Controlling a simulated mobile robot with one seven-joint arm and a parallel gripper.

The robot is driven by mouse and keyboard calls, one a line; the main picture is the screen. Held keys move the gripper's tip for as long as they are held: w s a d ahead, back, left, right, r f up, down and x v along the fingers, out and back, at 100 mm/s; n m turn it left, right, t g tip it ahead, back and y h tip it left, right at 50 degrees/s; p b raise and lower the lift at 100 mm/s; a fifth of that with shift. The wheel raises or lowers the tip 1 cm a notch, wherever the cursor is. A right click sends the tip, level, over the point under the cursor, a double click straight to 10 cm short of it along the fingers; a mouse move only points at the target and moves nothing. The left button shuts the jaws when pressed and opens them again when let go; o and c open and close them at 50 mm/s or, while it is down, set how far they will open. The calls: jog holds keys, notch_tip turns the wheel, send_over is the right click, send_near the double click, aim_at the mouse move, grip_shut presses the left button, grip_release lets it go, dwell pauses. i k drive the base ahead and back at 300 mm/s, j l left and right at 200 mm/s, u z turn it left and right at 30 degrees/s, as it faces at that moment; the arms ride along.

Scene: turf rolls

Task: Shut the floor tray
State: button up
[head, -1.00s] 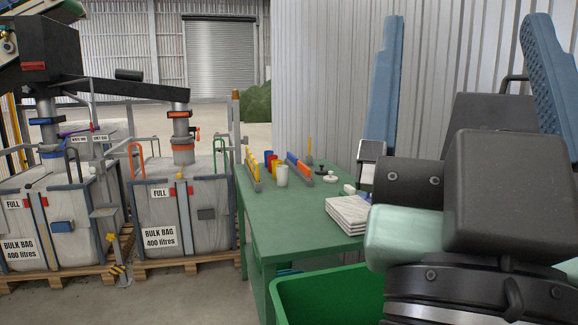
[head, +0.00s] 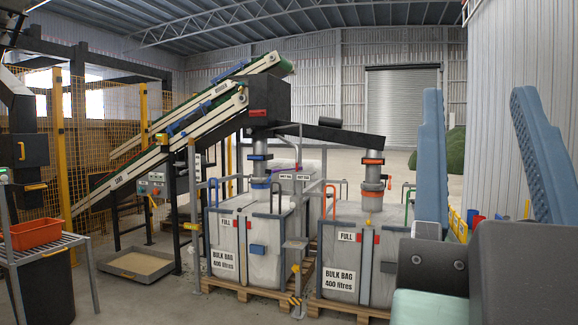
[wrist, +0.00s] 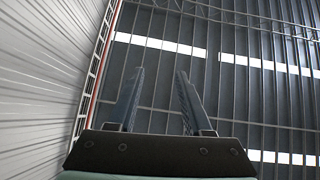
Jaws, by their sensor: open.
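The floor tray (head: 138,266) is a shallow, wide tray with a sandy-coloured inside. It lies on the floor at the lower left of the head view, in front of the conveyor's foot, and stands out into the open. A small yellow mark shows on its front edge. My gripper (head: 480,110) is raised at the right of the head view, far from the tray, with its two blue fingers pointing up and apart. In the wrist view my gripper (wrist: 161,82) is open and empty against the roof. The tray is not in the wrist view.
Two bulk bags (head: 240,255) in frames stand on pallets (head: 245,291) right of the tray. An orange bin (head: 36,233) sits on a grey rack (head: 55,246) at the left. The sloping conveyor (head: 170,150) rises behind. Bare floor lies in front of the tray.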

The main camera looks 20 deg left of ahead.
aim_at(146, 266)
jog(key=u, duration=1.45)
